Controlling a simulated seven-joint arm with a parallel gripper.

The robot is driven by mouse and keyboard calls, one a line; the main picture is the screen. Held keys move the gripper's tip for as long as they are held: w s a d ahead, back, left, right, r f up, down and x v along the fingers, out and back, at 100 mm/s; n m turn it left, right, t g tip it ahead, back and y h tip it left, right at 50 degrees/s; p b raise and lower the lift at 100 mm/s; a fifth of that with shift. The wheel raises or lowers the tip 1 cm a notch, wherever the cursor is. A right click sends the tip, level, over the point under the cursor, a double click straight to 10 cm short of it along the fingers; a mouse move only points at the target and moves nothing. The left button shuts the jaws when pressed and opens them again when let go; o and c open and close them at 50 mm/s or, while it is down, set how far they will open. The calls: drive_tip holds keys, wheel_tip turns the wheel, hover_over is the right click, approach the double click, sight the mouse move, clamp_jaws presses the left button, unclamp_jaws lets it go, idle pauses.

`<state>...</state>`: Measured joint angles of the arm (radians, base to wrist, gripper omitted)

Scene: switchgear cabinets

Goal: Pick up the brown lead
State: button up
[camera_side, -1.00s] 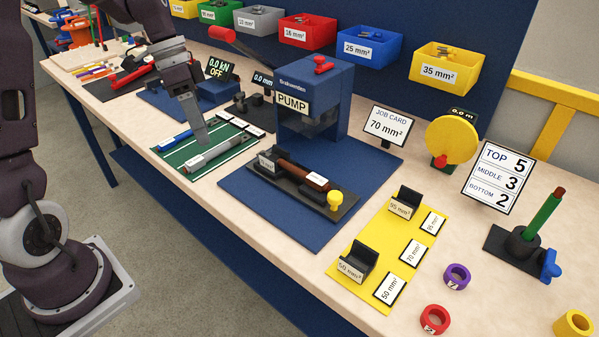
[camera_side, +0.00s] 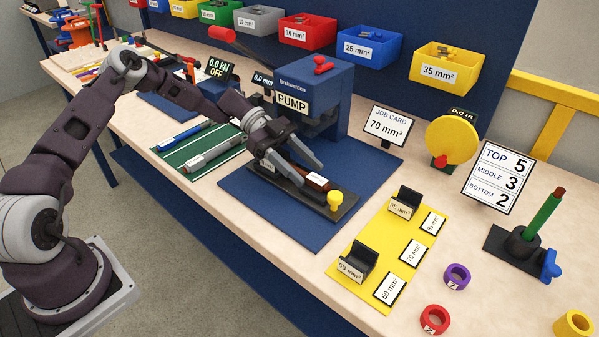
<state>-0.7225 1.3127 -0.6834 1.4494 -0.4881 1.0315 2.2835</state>
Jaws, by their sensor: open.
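The brown lead (camera_side: 316,180) lies in a black holder (camera_side: 336,206) on the blue mat in front of the pump unit. Its right end, with a pale label, shows; the rest is largely hidden behind my gripper. My gripper (camera_side: 308,177) is open, its two fingers reaching down and to the right over the lead. One finger is on the near side and the other on the far side in the picture. I cannot tell whether they touch the lead.
The blue pump (camera_side: 316,95) rises close behind my gripper. A green striped mat (camera_side: 190,160) with blue and grey tools lies to the left. A yellow board (camera_side: 372,285) with black cradles sits to the right.

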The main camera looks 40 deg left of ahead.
drive_tip(key=shift+d+f, duration=0.25)
drive_tip(key=shift+d, duration=0.3)
clamp_jaws()
